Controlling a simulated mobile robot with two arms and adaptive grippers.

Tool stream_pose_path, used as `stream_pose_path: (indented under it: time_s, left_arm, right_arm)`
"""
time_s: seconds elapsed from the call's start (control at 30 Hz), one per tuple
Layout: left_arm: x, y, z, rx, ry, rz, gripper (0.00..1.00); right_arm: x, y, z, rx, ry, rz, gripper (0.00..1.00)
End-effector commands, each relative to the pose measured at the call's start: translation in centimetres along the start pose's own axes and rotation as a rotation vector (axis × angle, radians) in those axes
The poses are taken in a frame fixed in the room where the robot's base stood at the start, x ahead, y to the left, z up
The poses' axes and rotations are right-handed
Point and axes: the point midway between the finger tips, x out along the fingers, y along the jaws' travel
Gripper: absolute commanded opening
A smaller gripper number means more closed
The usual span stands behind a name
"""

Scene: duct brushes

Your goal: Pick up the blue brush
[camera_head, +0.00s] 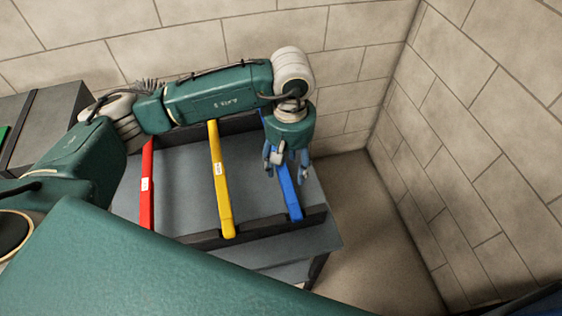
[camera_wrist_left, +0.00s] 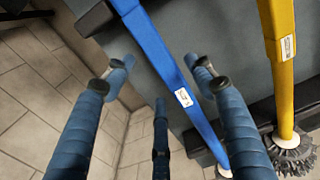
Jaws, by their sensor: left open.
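The blue brush (camera_head: 288,190) lies across the rack at its right end, with part of its handle hidden behind my gripper in the head view. My left gripper (camera_head: 286,170) hangs fingers down over the blue handle. In the left wrist view the blue brush (camera_wrist_left: 170,70) runs diagonally between the spread fingers of my left gripper (camera_wrist_left: 165,75), with a white label on it. The fingers are open, and I see no grip on the handle. The bristle end of the blue brush is mostly hidden. My right gripper is not in view.
A yellow brush (camera_head: 220,185) and a red brush (camera_head: 147,185) lie to the left on the same grey rack (camera_head: 180,185). The yellow brush's dark round bristles (camera_wrist_left: 291,153) show in the wrist view. Brick walls (camera_head: 480,130) stand behind and right; bare floor (camera_head: 360,220) lies right of the rack.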

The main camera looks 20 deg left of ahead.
Motion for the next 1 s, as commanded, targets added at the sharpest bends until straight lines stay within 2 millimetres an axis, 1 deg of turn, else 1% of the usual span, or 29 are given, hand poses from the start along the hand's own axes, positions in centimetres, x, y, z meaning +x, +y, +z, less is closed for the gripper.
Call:
stream_pose_path:
  time_s: [0.03, 0.1, 0.2, 0.3, 0.47, 0.57, 0.6, 0.67, 0.73, 0.77, 1.0]
  left_arm:
    - [0.4, -0.2, 0.2, -0.002, -0.005, -0.004, 0.55]
    - [1.6, -0.1, 0.1, -0.002, -0.004, -0.002, 0.55]
    - [2.5, -0.1, 0.1, -0.001, -0.002, 0.000, 0.55]
    - [2.9, 0.0, 0.0, 0.000, 0.000, 0.002, 0.55]
    - [2.9, 0.0, 0.0, 0.000, 0.000, 0.002, 0.55]
    - [2.9, 0.0, 0.0, 0.000, 0.000, 0.001, 0.37]
    - [2.9, 0.0, 0.0, 0.000, 0.000, 0.001, 0.29]
    - [2.9, 0.0, 0.0, 0.000, 0.000, 0.001, 0.17]
    - [2.9, 0.0, 0.0, 0.000, 0.000, 0.001, 0.03]
    - [2.9, 0.0, 0.0, 0.000, 0.000, 0.001, 0.00]
    - [2.9, 0.0, 0.0, 0.000, 0.001, 0.002, 0.00]
  right_arm:
    - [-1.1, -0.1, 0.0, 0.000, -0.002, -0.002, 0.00]
    - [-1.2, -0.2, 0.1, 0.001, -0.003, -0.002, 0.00]
    - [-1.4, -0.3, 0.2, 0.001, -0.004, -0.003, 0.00]
    - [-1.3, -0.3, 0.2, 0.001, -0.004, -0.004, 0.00]
    - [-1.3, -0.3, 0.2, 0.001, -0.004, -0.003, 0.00]
    - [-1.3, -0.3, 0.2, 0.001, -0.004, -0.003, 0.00]
    - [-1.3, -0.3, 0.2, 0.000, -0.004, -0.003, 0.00]
    - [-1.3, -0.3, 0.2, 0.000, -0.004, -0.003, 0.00]
    - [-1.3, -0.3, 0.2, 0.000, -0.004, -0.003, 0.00]
    - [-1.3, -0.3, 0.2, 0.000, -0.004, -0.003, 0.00]
    - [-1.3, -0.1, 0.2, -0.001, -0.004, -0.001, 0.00]
